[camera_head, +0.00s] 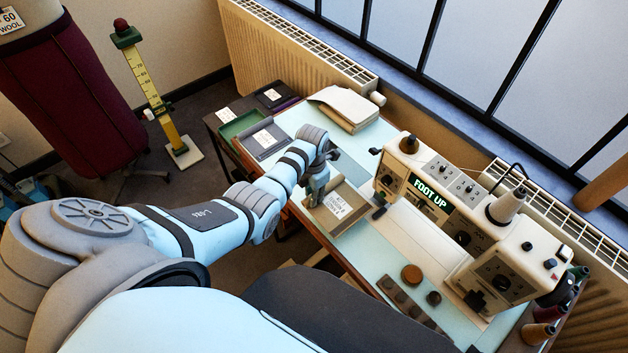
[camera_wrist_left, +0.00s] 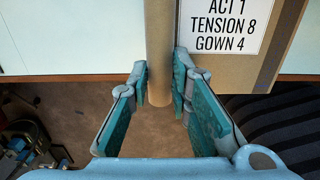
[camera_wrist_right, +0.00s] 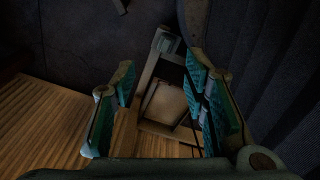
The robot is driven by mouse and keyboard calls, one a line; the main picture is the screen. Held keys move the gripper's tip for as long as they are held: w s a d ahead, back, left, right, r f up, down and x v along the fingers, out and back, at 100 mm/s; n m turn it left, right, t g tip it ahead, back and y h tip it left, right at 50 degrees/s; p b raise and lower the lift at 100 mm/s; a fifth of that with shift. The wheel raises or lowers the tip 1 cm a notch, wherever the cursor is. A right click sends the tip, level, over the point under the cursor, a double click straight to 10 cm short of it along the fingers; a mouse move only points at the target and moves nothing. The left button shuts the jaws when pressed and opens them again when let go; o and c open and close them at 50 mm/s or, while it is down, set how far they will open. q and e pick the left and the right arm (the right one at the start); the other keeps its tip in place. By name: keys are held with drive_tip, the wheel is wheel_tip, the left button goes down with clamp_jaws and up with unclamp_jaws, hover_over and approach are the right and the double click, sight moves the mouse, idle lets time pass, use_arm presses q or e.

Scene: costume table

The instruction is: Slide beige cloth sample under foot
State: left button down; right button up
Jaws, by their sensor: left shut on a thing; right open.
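The beige cloth sample (camera_head: 350,211) lies flat on the table, with a white printed label (camera_head: 338,206) on it; its labelled part also shows in the left wrist view (camera_wrist_left: 262,72). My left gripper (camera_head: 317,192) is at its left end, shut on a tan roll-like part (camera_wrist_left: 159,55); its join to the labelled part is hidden. The sewing machine (camera_head: 482,232) stands to the right with a lit "FOOT UP" sign (camera_head: 430,193). Its foot area (camera_head: 379,205) is dark and small, just right of the sample. My right gripper (camera_wrist_right: 165,100) is open and empty, seen only in the right wrist view.
A folded cream stack (camera_head: 346,107) lies at the back of the table, beside grey and green trays (camera_head: 240,123). Round pieces (camera_head: 412,274) lie in front of the machine, and thread spools (camera_head: 540,333) stand at its right end. A radiator (camera_head: 290,55) runs behind.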

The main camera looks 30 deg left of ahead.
sight(335, 186)
use_arm(q)
drive_tip(key=f+b, duration=0.1)
drive_tip(key=f, duration=0.1)
drive_tip(key=w+f+b, duration=0.1)
drive_tip(key=f+b, duration=0.1)
drive_tip(key=shift+w+f, duration=0.15)
drive_tip(key=shift+f, duration=0.2)
drive_tip(key=w+b, duration=0.1)
drive_tip(key=b, duration=0.2)
drive_tip(key=w+d+b, duration=0.1)
drive_tip(key=w+b, duration=0.1)
drive_tip(key=b, duration=0.1)
drive_tip(key=w+d+b, duration=0.1)
drive_tip(key=w+b, duration=0.1)
drive_tip(key=b, duration=0.2)
drive_tip(key=shift+w+d, duration=0.1)
drive_tip(key=shift+w, duration=0.15)
drive_tip(key=shift+w+d+b, duration=0.2)
drive_tip(key=shift+w+b, duration=0.25)
drive_tip(key=shift+b, duration=0.15)
drive_tip(key=shift+w+d+r+b, duration=0.15)
drive_tip(key=shift+w+b, duration=0.1)
drive_tip(key=shift+b, duration=0.1)
use_arm(e)
wheel_tip(335, 186, down, 16)
drive_tip(key=w, duration=0.1)
drive_tip(key=shift+w, duration=0.35)
